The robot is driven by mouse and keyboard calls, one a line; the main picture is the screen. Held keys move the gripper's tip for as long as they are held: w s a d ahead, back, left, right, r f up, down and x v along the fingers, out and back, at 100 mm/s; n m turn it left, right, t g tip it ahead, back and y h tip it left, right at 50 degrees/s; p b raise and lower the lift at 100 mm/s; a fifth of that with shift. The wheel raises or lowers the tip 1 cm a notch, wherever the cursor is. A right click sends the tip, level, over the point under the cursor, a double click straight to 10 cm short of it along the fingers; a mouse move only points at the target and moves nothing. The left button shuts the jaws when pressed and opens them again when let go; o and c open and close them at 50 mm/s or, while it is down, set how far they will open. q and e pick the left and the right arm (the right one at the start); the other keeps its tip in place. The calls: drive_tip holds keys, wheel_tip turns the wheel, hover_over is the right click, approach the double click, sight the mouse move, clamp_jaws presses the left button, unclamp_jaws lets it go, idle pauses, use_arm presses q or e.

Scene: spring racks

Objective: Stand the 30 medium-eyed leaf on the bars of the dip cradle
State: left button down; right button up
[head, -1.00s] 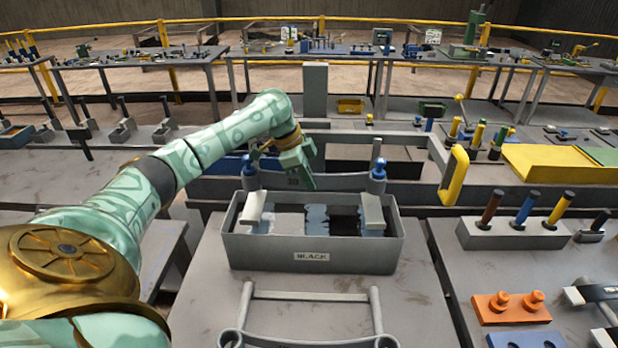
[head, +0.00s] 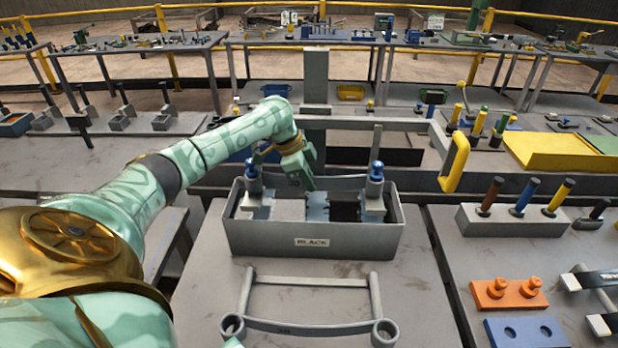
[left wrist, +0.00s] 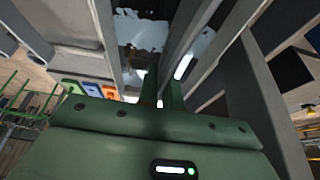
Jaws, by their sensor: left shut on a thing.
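My left gripper (head: 308,182), green, is over the far part of the tank and shut on the grey curved leaf (head: 340,181) marked 30, near its middle. The leaf lies crosswise, with a blue-topped plug (head: 253,182) at its left eye and another (head: 376,172) at its right eye. The dip cradle's two pale bars (head: 257,206) show inside the grey tank (head: 270,240) labelled BLACK. The eyes are right at the bars; I cannot tell whether they touch. The left wrist view shows the green fingers (left wrist: 162,92) above the tank's liquid.
Another ringed grey leaf (head: 310,328) rests on a stand in front of the tank. A block with brown, blue and yellow handles (head: 500,222), an orange block (head: 508,303) and a blue block (head: 525,333) stand right. A yellow handle (head: 455,162) rises behind.

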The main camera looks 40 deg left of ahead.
use_arm(q)
drive_tip(key=shift+f, duration=0.2)
idle(0.9)
drive_tip(key=c, duration=1.5)
unclamp_jaws()
drive_tip(key=o, duration=0.5)
drive_tip(key=shift+s+f, duration=0.1)
drive_tip(key=shift+f, duration=0.15)
drive_tip(key=shift+r, duration=0.1)
wheel_tip(320, 180, up, 3)
drive_tip(key=p, duration=0.4)
drive_tip(key=shift+r, duration=0.1)
wheel_tip(320, 180, up, 4)
drive_tip(key=p, duration=0.5)
